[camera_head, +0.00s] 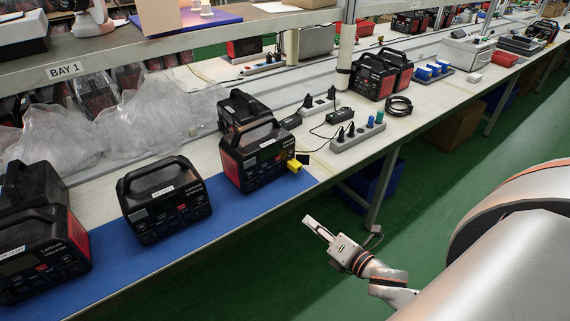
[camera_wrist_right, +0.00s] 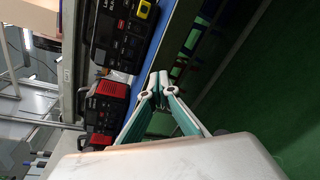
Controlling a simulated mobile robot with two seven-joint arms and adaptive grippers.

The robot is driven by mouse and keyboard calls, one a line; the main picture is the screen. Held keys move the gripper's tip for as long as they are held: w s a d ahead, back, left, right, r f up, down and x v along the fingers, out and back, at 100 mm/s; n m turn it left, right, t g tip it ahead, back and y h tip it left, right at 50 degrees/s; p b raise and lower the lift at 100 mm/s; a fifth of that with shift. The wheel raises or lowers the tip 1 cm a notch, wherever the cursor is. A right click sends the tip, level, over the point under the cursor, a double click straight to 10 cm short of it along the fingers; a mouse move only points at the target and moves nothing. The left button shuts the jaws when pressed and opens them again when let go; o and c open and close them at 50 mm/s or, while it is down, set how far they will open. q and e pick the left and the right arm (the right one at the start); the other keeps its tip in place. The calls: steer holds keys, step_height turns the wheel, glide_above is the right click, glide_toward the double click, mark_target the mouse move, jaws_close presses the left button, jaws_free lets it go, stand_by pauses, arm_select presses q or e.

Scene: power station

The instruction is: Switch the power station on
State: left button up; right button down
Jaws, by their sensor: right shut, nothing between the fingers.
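Several black-and-red power stations stand along the bench. One with a yellow plug (camera_head: 294,166) at its front right corner sits at the right end of the blue mat (camera_head: 240,212); this power station (camera_head: 257,158) also shows in the right wrist view (camera_wrist_right: 118,38). Another power station (camera_head: 164,203) stands mid-mat, and another (camera_head: 40,250) is at the left edge. Whether any is on cannot be told. My right gripper (camera_head: 312,224) is shut and empty, in front of the bench edge and apart from the stations; its fingertips meet in the right wrist view (camera_wrist_right: 160,82). My left gripper is not seen.
Behind the plugged station stands another station (camera_head: 240,106). Clear plastic bags (camera_head: 60,135) lie at the back left. The green floor in front is open.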

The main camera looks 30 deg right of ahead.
mark_target(278, 159)
steer(key=w+d+r+n+t+y, duration=0.1)
steer(key=w+d+r+n, duration=0.2)
steer(key=r+n, duration=0.5)
steer(key=d+n, duration=0.1)
steer(key=n, duration=0.2)
steer(key=shift+w+r+n+t, duration=0.2)
steer(key=shift+w+n+t, duration=0.05)
steer(key=shift+n+t, duration=0.15)
steer(key=w, duration=0.4)
steer(key=w+a+p, duration=0.1)
steer(key=w, duration=0.4)
steer(key=w+a, duration=0.1)
steer(key=w, duration=0.3)
steer(key=shift+w, duration=0.35)
steer(key=shift+w+a, duration=0.1)
steer(key=shift+w, duration=0.1)
